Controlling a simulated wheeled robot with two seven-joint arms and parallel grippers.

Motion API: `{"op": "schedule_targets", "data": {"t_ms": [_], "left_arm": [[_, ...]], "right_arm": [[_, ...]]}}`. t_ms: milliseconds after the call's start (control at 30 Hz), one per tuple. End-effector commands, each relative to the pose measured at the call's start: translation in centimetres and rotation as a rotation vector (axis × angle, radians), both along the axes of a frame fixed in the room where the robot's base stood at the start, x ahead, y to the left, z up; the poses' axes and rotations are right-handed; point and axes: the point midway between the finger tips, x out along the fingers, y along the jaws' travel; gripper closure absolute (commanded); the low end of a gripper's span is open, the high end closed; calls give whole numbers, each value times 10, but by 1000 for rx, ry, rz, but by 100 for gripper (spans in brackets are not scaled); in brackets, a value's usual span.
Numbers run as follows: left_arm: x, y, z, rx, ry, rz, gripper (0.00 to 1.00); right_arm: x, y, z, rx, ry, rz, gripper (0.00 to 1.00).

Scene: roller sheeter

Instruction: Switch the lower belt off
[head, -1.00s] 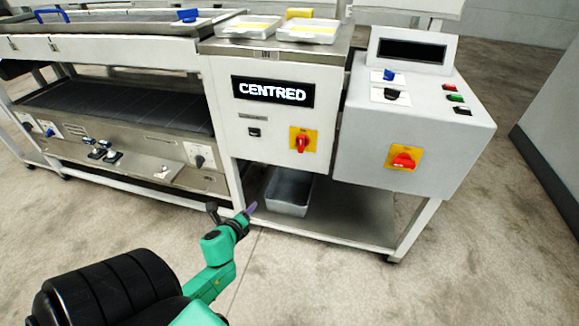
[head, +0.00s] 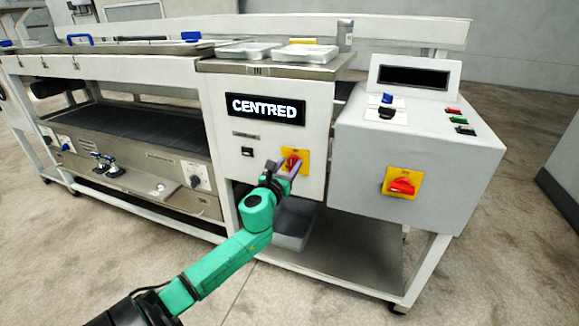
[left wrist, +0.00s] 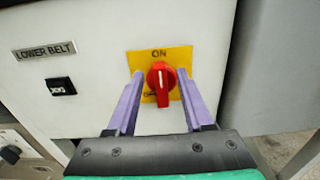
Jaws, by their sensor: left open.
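The lower belt's red rotary switch (left wrist: 161,80) sits on a yellow plate (left wrist: 186,57) marked ON, on the white cabinet front. Its handle stands roughly upright. A LOWER BELT label (left wrist: 45,50) is to its left, above a small black rocker (left wrist: 61,87). My left gripper (left wrist: 160,84) is open, its purple fingers on either side of the red handle; whether they touch it I cannot tell. In the head view the left gripper (head: 283,166) partly covers the red switch (head: 293,160). My right gripper is not in view.
A display above reads CENTRED (head: 265,107). A grey control box (head: 400,150) to the right carries another red switch (head: 402,186) on yellow. A grey bin (head: 293,225) stands on the shelf below. Open floor lies in front.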

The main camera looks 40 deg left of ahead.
Motion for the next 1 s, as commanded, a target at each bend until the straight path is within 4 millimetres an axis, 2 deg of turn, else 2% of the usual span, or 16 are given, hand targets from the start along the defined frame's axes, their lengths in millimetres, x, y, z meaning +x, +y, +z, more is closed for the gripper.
{"op": "schedule_targets", "data": {"t_ms": [267, 300, 367, 400, 433, 767, 1000], "left_arm": [[5, 1, 0, 0, 0, -1, 49], [5, 1, 0, 0, 1, -1, 56], [5, 1, 0, 0, 1, -1, 79], [4, 1, 0, 0, 1, -1, 95], [4, 1, 0, 0, 1, -1, 100], [4, 2, 0, -16, -5, 0, 100], [4, 3, 0, -104, -35, -1, 100]], "right_arm": [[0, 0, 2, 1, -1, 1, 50], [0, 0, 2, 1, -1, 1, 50], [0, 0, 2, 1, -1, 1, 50], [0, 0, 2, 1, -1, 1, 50], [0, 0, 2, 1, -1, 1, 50], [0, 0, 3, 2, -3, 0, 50], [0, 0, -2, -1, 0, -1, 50]]}}
